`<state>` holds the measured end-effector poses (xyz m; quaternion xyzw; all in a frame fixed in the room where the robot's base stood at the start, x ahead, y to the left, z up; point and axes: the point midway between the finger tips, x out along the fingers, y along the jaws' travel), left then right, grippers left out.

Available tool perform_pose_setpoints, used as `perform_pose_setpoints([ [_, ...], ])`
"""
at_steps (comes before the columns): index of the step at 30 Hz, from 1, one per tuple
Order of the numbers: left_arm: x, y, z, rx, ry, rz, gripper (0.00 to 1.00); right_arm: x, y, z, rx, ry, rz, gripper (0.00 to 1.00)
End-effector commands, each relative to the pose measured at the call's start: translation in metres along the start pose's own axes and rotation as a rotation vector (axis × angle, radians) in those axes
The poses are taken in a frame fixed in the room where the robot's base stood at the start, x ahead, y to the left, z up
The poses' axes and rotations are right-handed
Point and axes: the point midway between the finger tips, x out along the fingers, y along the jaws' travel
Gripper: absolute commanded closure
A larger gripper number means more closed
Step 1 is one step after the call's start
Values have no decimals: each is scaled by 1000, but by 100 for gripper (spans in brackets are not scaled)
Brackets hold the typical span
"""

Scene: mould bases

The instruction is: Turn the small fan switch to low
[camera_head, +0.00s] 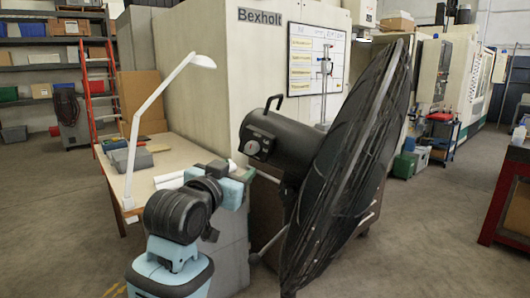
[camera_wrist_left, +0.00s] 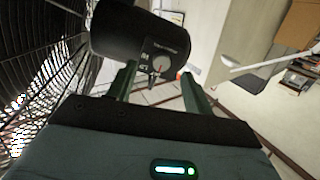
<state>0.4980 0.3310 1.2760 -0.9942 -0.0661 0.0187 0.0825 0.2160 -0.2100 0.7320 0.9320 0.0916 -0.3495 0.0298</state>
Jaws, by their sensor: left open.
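The black fan (camera_head: 350,160) stands in the middle of the head view, its wide wire cage facing right and its motor housing (camera_head: 285,135) facing left. The small round switch, a pale dial (camera_head: 253,147), is on the back end of the housing. In the left wrist view the dial (camera_wrist_left: 160,64) lies ahead, between the directions of the two fingers. My left gripper (camera_wrist_left: 158,76) is open and empty, apart from the dial as far as I can tell. In the head view my left arm reaches toward the housing from below left. My right gripper is not in view.
A workbench (camera_head: 170,157) with a white desk lamp (camera_head: 165,95) and a grey box (camera_head: 133,160) stands left of the fan. A large beige cabinet (camera_head: 200,80) is behind. The fan cage (camera_wrist_left: 50,60) is close on the left in the wrist view. Open floor lies at right.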

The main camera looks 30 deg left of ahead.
Motion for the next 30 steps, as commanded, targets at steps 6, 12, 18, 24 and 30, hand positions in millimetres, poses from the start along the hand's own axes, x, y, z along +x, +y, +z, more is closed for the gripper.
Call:
perform_pose_setpoints([
  [6,-6,-8,-20,-7,23,-13,49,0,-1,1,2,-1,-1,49],
  [12,-1,-8,-19,-7,21,-12,49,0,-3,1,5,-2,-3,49],
  [18,24,-8,-20,-7,21,-11,49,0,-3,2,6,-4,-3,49],
  [24,52,-8,-20,-8,21,-11,49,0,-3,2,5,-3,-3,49],
  [30,68,-8,-21,-7,23,-12,49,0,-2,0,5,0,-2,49],
])
